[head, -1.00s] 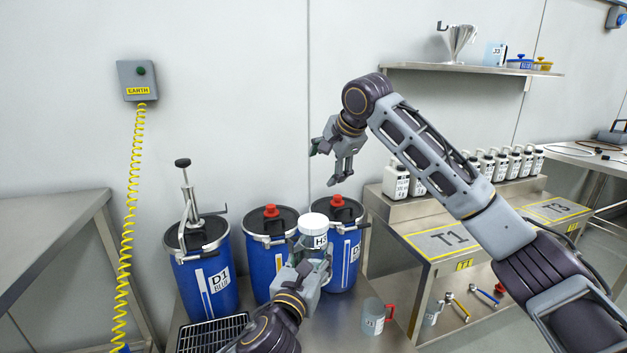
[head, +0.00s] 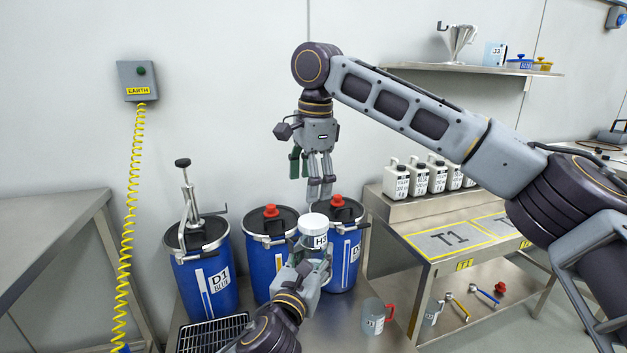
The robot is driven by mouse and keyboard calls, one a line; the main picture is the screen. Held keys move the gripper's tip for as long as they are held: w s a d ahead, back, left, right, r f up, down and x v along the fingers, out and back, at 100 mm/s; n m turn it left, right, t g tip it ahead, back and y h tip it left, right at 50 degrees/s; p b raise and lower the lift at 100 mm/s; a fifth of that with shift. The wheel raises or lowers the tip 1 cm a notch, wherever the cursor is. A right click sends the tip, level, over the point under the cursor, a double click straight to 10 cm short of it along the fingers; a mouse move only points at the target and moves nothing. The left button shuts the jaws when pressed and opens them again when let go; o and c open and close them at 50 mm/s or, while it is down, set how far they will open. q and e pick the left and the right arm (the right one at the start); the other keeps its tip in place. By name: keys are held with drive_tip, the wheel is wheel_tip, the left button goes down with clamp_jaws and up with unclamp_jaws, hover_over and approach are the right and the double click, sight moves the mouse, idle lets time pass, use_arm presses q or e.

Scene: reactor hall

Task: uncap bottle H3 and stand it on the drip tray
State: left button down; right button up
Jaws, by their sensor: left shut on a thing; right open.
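Bottle H3 (head: 320,241) is a white bottle with a white cap (head: 314,221) on top and a label reading H3. It is upright in front of the blue drums. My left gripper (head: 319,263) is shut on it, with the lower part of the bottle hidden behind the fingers. My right gripper (head: 307,190) is open and points down, above and slightly left of the cap, apart from it. The drip tray (head: 212,334) is a black grid at the lower left of the bench, partly cut off by the frame and my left arm.
Drum D1 (head: 205,283) with a hand pump stands left of two blue drums (head: 258,262) with red caps. A grey jug (head: 373,318) with a red handle stands at the right of the bench. Table T1 (head: 444,239) and several white bottles are further right.

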sight(314, 220)
drive_tip(key=shift+s+d+r+m+g+h, duration=0.15)
drive_tip(key=shift+s+r+m+g, duration=0.1)
drive_tip(key=shift+s, duration=0.25)
drive_tip(key=shift+s+d+r+m+g+h, duration=0.15)
drive_tip(key=shift+s+g+h, duration=0.05)
drive_tip(key=shift+s, duration=0.25)
drive_tip(key=shift+s+d+r+m+g+h, duration=0.15)
drive_tip(key=shift+s+r+m+g, duration=0.1)
drive_tip(key=shift+s, duration=0.25)
drive_tip(key=shift+f, duration=0.1)
drive_tip(key=shift+f, duration=3.95)
